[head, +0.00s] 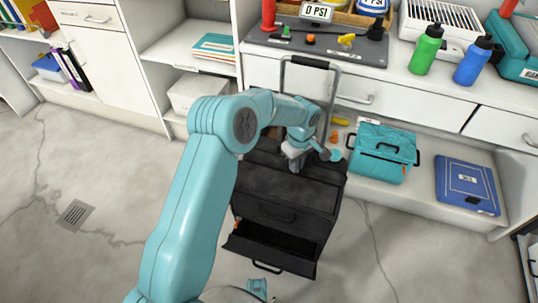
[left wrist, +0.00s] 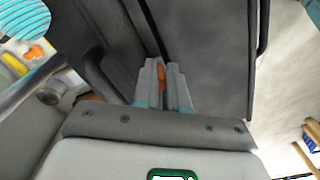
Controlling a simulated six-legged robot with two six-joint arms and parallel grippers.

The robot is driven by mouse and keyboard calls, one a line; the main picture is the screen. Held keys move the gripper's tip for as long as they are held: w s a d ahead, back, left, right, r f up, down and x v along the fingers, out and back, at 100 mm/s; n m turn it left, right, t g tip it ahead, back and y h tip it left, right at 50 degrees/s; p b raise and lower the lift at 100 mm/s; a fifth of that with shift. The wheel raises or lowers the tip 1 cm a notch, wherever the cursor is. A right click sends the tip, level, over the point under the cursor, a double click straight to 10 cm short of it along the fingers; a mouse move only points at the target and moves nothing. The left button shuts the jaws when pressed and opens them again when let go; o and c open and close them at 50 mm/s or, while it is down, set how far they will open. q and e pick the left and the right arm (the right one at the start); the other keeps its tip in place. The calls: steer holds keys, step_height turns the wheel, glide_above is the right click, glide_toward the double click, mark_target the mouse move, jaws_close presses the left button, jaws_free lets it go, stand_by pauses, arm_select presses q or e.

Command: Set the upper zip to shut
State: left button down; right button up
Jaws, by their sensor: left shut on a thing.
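A dark grey wheeled case (head: 290,210) stands on the floor with its tall handle raised. Its lower drawer-like part (head: 270,246) hangs open at the front. My left gripper (head: 296,168) is at the top of the case. In the left wrist view its two fingers (left wrist: 162,78) are shut on a small orange zip pull (left wrist: 162,76). A dark seam runs away from the pull between two grey panels (left wrist: 205,50). My arm and gripper hide part of the case's top in the head view.
Behind the case is a white shelf unit with a teal bag (head: 382,152) and a blue case (head: 467,187) on its low shelf. Green (head: 426,48) and blue (head: 473,60) bottles stand on the counter. The floor to the left and right front is clear.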

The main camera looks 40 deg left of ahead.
arm_select(q)
steer(key=w+d, duration=0.1)
steer(key=d, duration=0.3)
steer(key=w+d, duration=0.1)
steer(key=d, duration=0.3)
steer(key=w+d, duration=0.2)
steer(key=d, duration=0.3)
steer(key=shift+w+d+p, duration=0.1)
steer(key=shift+p, duration=0.2)
steer(key=shift+d, duration=0.1)
steer(key=c, duration=1.2)
jaws_free()
steer(key=shift+o, duration=0.2)
step_height(320, 180, up, 16)
steer(key=p, duration=0.4)
steer(key=shift+r+p, duration=0.2)
steer(key=shift+p, duration=0.2)
